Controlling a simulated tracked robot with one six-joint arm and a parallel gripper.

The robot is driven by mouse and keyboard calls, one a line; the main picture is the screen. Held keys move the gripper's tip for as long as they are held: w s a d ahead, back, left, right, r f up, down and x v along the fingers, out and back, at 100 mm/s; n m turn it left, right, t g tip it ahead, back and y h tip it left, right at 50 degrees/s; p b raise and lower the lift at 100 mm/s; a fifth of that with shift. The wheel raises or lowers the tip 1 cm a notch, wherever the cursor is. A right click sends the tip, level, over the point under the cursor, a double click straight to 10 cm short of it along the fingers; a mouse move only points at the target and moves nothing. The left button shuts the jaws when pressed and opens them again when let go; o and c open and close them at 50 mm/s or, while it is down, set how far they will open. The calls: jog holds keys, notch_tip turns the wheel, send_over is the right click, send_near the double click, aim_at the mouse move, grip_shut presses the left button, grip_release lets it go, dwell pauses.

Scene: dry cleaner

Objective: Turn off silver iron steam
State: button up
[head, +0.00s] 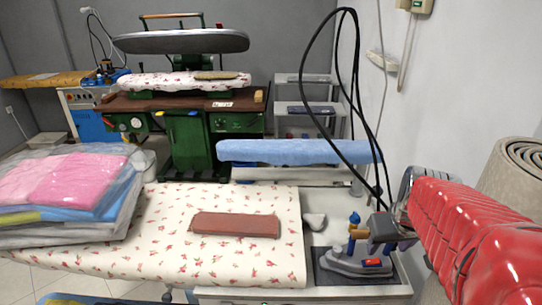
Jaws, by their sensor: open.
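The silver iron (345,262) rests flat on a dark pad (323,277) at the right end of the flowered ironing board. It has a brown-orange handle, a blue knob (354,217) on top and a red switch (373,263) on its near right side. My gripper (376,236), grey, is at the end of my red arm, just above and right of the iron's handle. It is open with nothing seen between its jaws. Its fingertips are small here, and I cannot tell whether they touch the iron. It hides part of the iron's rear.
A black hose (357,75) loops above the iron. A folded brown cloth (236,224) lies on the ironing board (150,262). Plastic-wrapped clothes (65,190) are stacked at left. A blue padded board (290,151) stands behind, a wall is at right, and a rolled mat (515,175) is beside my arm.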

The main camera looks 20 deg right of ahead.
aim_at(374, 266)
jog(key=shift+f, duration=0.1)
jog(key=shift+x, duration=6.85)
jog(key=shift+c, duration=0.4)
jog(key=c, duration=1)
jog(key=shift+o, duration=0.2)
jog(key=shift+s+d+y, duration=0.2)
jog(key=shift+y, duration=0.3)
jog(key=shift+w, duration=0.1)
